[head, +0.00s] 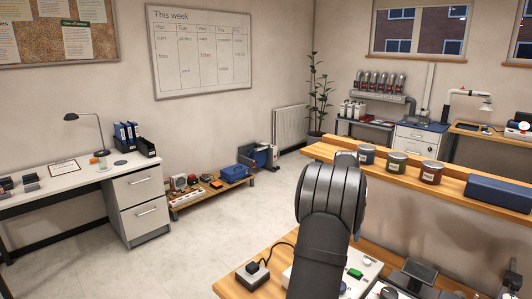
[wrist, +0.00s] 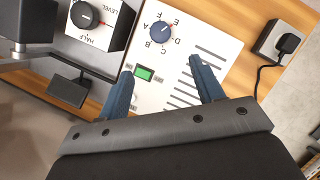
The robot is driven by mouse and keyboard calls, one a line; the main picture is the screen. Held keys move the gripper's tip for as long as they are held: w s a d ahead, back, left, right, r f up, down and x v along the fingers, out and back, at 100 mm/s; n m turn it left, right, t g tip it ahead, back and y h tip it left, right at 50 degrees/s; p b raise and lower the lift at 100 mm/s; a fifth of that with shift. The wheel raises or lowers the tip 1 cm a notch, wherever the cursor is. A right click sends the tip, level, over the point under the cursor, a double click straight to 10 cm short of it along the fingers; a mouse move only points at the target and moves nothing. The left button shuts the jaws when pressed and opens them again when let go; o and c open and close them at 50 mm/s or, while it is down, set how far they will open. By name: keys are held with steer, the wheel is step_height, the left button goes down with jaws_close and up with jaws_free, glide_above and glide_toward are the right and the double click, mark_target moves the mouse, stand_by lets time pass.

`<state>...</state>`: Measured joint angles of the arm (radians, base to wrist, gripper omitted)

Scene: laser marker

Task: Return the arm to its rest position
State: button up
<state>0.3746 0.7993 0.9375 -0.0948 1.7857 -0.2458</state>
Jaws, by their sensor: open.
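My gripper (wrist: 158,85) shows in the wrist view with its two blue fingers spread apart and nothing between them. It is above a white panel (wrist: 210,60) on the wooden bench. Between and beyond the fingers are a blue-grey dial (wrist: 162,33) ringed with letters and a green-lit switch (wrist: 144,73). In the head view my dark arm rises over the bench front and hides part of the panel; the fingers are mostly hidden there. The green switch also shows in the head view (head: 355,273).
A black knob (wrist: 82,15) on a LEVEL plate and a dark post-mounted part stand left in the wrist view. A plug socket (wrist: 281,40) with a cable is at right. A raised wooden shelf (head: 440,183) holds tins (head: 398,164) and a blue case (head: 499,193) behind the bench.

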steer(key=shift+x, duration=0.9)
